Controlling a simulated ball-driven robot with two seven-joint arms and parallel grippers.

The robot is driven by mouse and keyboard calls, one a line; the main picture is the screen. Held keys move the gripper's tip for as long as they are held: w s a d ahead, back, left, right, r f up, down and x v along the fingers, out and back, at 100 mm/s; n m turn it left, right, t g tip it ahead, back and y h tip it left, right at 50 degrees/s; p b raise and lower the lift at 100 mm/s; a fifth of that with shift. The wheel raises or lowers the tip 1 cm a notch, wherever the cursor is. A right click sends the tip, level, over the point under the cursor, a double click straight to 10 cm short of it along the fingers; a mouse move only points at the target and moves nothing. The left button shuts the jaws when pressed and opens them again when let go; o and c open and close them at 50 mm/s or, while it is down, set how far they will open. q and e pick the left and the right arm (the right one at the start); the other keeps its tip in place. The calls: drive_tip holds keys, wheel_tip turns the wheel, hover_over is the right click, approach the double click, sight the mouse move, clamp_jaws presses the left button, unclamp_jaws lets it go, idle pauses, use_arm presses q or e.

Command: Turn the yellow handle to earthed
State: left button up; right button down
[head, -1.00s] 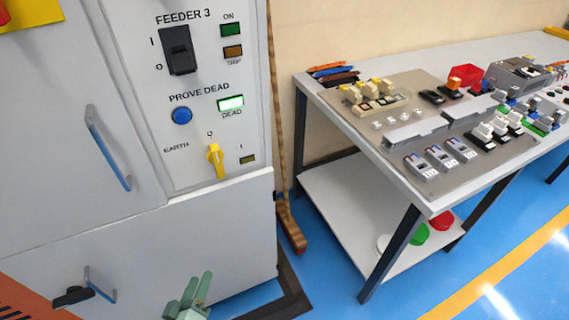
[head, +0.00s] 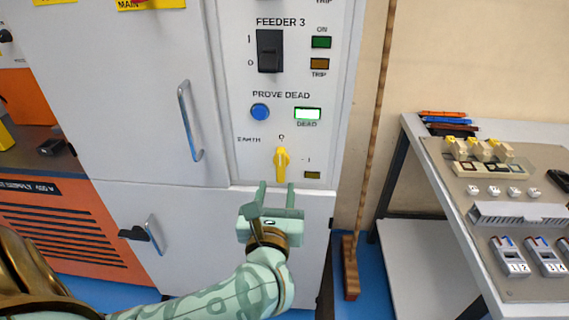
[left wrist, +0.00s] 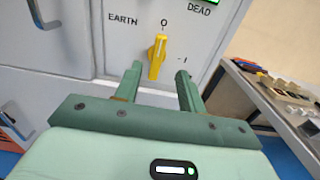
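The yellow earth handle (head: 281,164) is on the lower part of the Feeder 3 panel (head: 240,110). It stands upright, its upper end toward the 0 mark; a "I" mark is to its lower right. My left gripper (head: 276,190) is open and empty just below the handle, its fingers apart and pointing up at it. In the left wrist view the handle (left wrist: 157,57) shows between and beyond the two fingertips (left wrist: 161,75), with no visible contact. The DEAD lamp (head: 308,114) is lit pale green-white. My right gripper is not in view.
Above the handle are a blue prove-dead button (head: 260,111) and a black feeder switch (head: 270,50). A door bar handle (head: 190,120) is to the left. A workbench (head: 415,130) with parts stands at the right, and a brown post (head: 372,130) is beside the cabinet.

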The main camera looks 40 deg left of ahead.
sight(280, 162)
use_arm(q)
drive_tip(key=b+x, duration=0.2)
drive_tip(key=x, duration=0.7)
drive_tip(key=shift+a+f, duration=0.1)
drive_tip(key=shift+f, duration=0.1)
drive_tip(key=shift+w+a+r, duration=0.15)
drive_tip(key=shift+w+a, duration=0.2)
drive_tip(key=shift+w, duration=0.15)
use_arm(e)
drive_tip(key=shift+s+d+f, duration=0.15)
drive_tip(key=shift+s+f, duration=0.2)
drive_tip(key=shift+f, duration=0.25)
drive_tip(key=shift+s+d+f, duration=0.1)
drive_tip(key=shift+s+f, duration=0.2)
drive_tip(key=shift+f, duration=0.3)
use_arm(q)
clamp_jaws()
